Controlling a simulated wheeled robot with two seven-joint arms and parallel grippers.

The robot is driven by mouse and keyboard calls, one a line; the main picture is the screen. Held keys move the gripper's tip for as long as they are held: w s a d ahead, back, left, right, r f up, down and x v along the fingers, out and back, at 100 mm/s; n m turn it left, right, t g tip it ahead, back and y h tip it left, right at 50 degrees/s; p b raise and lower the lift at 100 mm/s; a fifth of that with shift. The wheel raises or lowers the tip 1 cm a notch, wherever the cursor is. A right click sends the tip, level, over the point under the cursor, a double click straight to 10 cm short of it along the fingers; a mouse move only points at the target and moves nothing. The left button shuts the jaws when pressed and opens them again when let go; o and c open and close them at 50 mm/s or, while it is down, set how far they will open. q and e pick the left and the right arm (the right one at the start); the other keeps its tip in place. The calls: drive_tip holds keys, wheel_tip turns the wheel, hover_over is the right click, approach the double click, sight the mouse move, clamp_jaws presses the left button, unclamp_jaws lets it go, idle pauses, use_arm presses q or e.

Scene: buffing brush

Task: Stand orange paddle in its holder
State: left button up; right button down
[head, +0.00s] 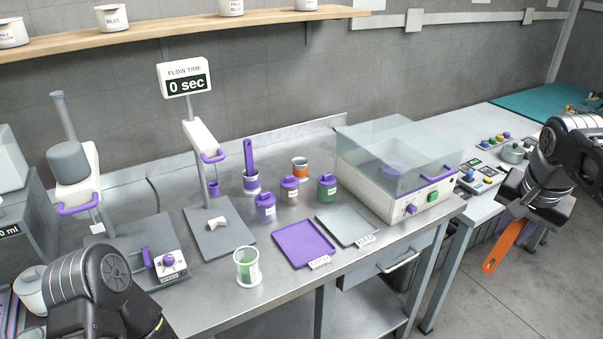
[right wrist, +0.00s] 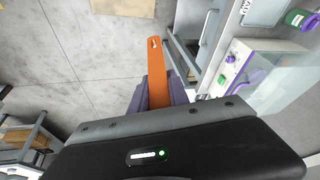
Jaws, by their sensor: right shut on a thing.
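The orange paddle (head: 505,245) hangs tilted from my right gripper (head: 540,212), beyond the right side of the bench and above the floor. In the right wrist view the orange paddle (right wrist: 156,75) sticks out between the fingers of my right gripper (right wrist: 158,95), which is shut on it. A small holder with an orange band (head: 300,168) stands on the bench by the back wall, far to the left of the paddle. A purple paddle (head: 249,158) stands upright in a similar purple-banded holder (head: 251,183). My left arm shows at the lower left; its fingers are out of view.
Lidded jars (head: 265,207) stand in front of the holders. A purple tray (head: 303,243) and a grey tray (head: 347,226) lie nearer the front edge. A machine with a clear cover (head: 395,170) stands between the right gripper and the holders. A shelf (head: 180,32) runs above.

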drive_tip(key=w+a+f+n+y, duration=0.3)
drive_tip(key=a+f+n, duration=0.6)
drive_tip(key=a+f, duration=1)
drive_tip(key=shift+w+a+f, duration=0.35)
drive_tip(key=shift+w+a, duration=0.05)
drive_tip(key=shift+a, duration=0.05)
